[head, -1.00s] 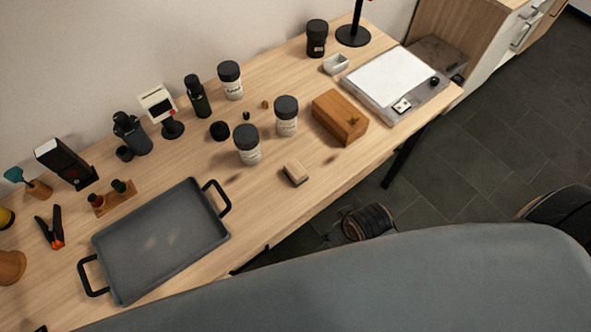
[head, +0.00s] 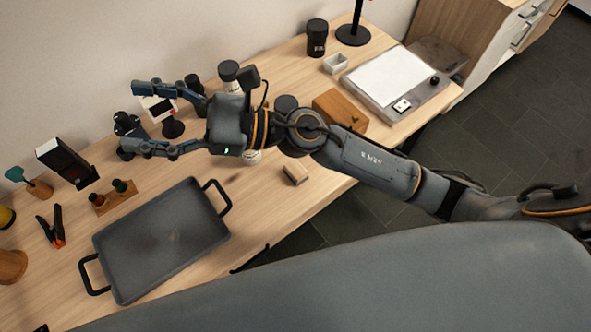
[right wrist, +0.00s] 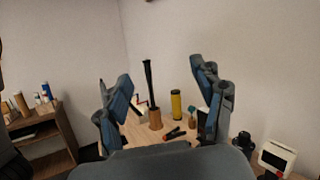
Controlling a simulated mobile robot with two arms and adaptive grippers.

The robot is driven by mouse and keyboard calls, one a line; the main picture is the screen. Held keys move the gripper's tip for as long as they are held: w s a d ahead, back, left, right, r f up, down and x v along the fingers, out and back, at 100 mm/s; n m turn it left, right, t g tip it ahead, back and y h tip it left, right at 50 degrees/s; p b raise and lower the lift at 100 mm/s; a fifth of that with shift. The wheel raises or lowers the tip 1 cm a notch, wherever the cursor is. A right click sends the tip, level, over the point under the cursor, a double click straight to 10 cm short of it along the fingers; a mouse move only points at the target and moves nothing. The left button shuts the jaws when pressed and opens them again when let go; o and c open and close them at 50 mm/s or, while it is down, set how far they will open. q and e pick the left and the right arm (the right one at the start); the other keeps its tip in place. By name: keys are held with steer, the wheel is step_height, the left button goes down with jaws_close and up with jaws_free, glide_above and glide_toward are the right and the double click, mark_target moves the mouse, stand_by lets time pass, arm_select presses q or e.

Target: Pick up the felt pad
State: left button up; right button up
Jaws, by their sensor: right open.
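A small tan block with a dark lower side (head: 295,173), which looks like the felt pad, lies on the wooden table (head: 310,205) near its front edge, right of the grey tray. My right gripper (head: 133,116) is open and empty above the back of the table. Its fingers point left, and it is well left of and behind the block, with my forearm passing just behind the block in the picture. In the right wrist view the open fingers (right wrist: 163,92) show nothing between them close up, and the block is not seen. My left gripper is not in view.
The grey tray (head: 120,240) with black handles fills the front left. A wooden box (head: 335,103), white-labelled jars (head: 229,70) and a small screen on a stand (head: 158,108) stand along the back. My arm partly hides the jars and box. Bare table surrounds the block.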

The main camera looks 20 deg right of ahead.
step_height(320, 180, down, 5)
steer(key=s+a+n+g+h, duration=0.2)
steer(key=s+n+g, duration=0.15)
steer(key=n, duration=0.35)
steer(key=n+h, duration=1.6)
steer(key=h, duration=0.3)
glide_above(296, 168)
step_height(296, 168, down, 20)
steer(key=shift+g, duration=0.45)
steer(key=f+p, duration=0.1)
steer(key=f, duration=0.2)
steer(key=f+p, duration=0.1)
steer(key=f, duration=0.3)
steer(key=shift+s+d, duration=0.15)
steer(key=shift+s, duration=0.05)
steer(key=shift+f, duration=0.55)
steer(key=shift+f+p, duration=0.3)
steer(key=shift+p, duration=0.15)
steer(key=f+p, duration=0.1)
steer(key=f, duration=0.1)
steer(key=f+p, duration=0.1)
steer(key=f, duration=0.1)
steer(key=shift+w+a+f, duration=0.1)
steer(key=shift+w+a, duration=0.05)
steer(key=shift+a, duration=0.05)
steer(key=shift+f, duration=0.2)
steer(key=c, duration=1.4)
steer(key=shift+o, duration=0.2)
